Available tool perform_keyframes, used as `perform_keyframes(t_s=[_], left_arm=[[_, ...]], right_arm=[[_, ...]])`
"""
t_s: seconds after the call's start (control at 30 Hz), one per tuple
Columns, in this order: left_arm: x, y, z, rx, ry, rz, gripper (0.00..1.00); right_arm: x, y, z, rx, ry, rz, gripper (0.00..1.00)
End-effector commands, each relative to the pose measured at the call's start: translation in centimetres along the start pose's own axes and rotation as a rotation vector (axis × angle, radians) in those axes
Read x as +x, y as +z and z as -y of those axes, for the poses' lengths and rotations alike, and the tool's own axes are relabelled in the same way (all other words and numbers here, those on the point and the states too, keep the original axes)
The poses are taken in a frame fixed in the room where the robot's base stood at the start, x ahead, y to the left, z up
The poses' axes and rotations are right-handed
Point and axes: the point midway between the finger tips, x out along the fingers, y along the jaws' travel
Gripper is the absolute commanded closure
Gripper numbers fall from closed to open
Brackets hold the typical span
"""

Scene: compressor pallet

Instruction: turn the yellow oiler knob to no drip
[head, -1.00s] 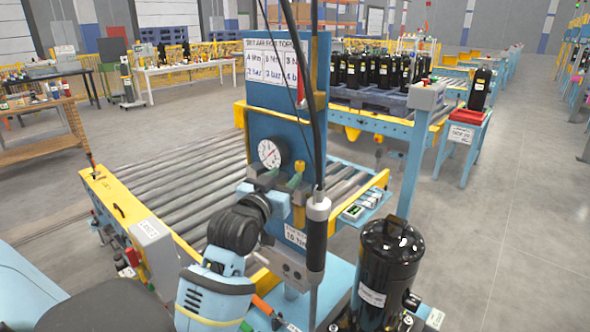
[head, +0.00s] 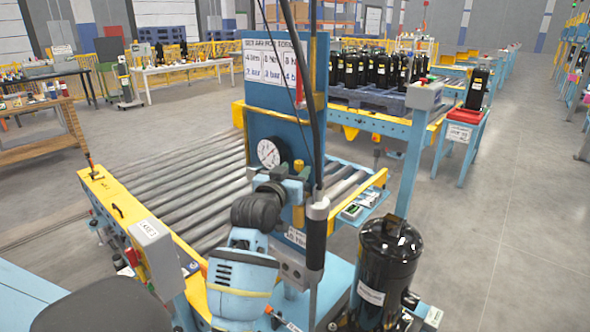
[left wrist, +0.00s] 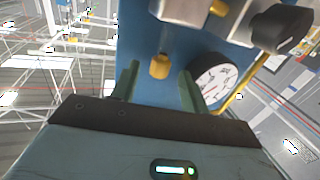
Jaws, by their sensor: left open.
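The yellow oiler knob (head: 299,165) is on the blue panel (head: 285,124), to the right of the round pressure gauge (head: 268,153). In the left wrist view, the knob (left wrist: 160,66) shows between the two green fingers of my left gripper (left wrist: 157,78), with a visible gap on each side. My left gripper (head: 291,174) is open in front of the panel, level with the knob and just below the gauge. The white gauge (left wrist: 214,82) also shows behind the right finger in the left wrist view. Any mark on the knob is too small to read. My right gripper is not in view.
A dark tool (head: 317,230) hangs on a cable just right of my left gripper. A black compressor (head: 388,265) stands at the lower right. The roller conveyor (head: 190,185) lies behind and left of the panel. A small tray (head: 362,206) is right of it.

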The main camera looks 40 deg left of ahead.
Motion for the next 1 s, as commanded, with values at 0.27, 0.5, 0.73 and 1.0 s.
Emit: perform_keyframes(t_s=[0.27,0.5,0.73,1.0], left_arm=[[1.4,-0.1,0.0,-0.001,0.000,-0.002,0.55],[1.4,-0.1,0.0,0.000,0.000,-0.002,0.55],[1.4,-0.1,0.0,0.000,0.000,-0.001,0.84],[1.4,-0.1,0.1,0.001,0.003,-0.001,1.00]], right_arm=[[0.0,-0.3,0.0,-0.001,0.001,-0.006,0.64],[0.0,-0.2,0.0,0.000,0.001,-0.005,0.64],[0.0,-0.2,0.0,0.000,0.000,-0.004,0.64],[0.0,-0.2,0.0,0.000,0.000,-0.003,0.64]])
